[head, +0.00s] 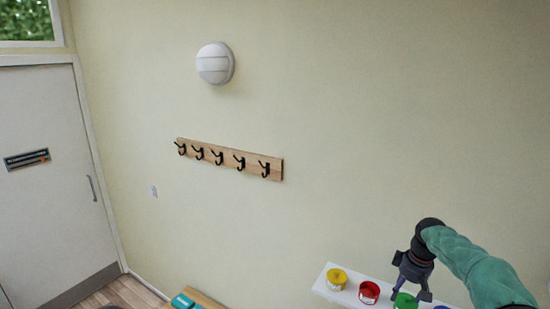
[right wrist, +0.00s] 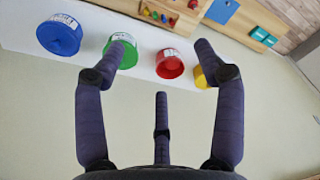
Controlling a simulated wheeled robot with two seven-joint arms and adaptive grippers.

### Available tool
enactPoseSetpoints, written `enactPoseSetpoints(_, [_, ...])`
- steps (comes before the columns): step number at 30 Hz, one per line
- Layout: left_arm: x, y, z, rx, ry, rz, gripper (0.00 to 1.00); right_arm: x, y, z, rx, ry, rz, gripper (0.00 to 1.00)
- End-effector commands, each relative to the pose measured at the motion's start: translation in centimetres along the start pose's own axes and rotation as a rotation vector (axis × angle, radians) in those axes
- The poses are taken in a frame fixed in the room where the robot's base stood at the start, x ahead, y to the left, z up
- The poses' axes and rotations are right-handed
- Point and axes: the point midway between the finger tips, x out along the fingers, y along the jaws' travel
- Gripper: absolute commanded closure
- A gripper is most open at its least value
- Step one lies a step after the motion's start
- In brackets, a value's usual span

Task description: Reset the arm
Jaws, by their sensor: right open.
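My right gripper (head: 411,293) is at the lower right of the head view, above a white shelf (head: 325,287), with its arm in a green sleeve. Its fingers are spread and nothing is between them; they also show in the right wrist view (right wrist: 161,50). The green pot (head: 404,301) is closest to the fingers in the head view. I cannot tell whether a finger touches it. My left gripper is not in view.
The shelf also holds a yellow pot (head: 337,278), a red pot (head: 369,292) and a blue pot (right wrist: 58,35). A wooden rail (head: 229,158) with black hooks is on the wall. A white door (head: 55,190) stands at left. Teal items (head: 183,301) lie on wood below.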

Motion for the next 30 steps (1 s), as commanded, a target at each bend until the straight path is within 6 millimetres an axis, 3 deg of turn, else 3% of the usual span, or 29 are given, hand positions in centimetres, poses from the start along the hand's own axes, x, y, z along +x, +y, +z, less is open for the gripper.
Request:
enactPoseSetpoints(10, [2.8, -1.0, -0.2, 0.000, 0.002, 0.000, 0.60, 7.6, -2.2, -0.3, 0.019, 0.010, -0.031, 0.30])
enactPoseSetpoints(17, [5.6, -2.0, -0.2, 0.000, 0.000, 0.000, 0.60, 15.7, -5.1, -0.1, 0.048, 0.022, -0.068, 0.30])
enactPoseSetpoints(23, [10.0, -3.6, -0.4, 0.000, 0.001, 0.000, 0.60, 27.3, -10.1, 1.3, 0.105, 0.033, -0.125, 0.30])
enactPoseSetpoints(30, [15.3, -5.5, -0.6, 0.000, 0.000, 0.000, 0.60, 40.4, -17.3, 4.7, 0.206, 0.041, -0.193, 0.30])
